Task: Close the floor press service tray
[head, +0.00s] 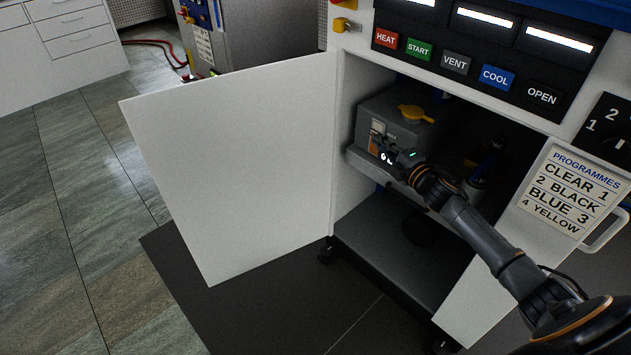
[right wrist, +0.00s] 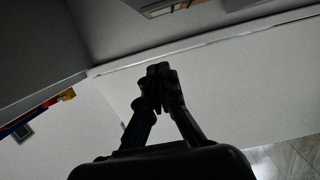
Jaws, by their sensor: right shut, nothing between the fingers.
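The floor press is a white cabinet with its left door (head: 235,165) swung wide open. Inside, the grey service tray (head: 357,160) carries a grey unit (head: 385,108) with a yellow cap. My right arm reaches in from the lower right, and my right gripper (head: 388,156) is at the tray's front, in front of the grey unit. Whether it touches the tray I cannot tell. In the right wrist view the fingers (right wrist: 158,88) are together and empty, against a plain pale panel. My arm hides part of the tray's right side. My left gripper is not in view.
Labelled buttons (head: 455,63) line the press front above the opening. A white panel with a programmes card (head: 570,190) and handle (head: 606,232) stands at the right. A dark mat (head: 270,300) lies below. Tiled floor (head: 75,220) at the left is clear.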

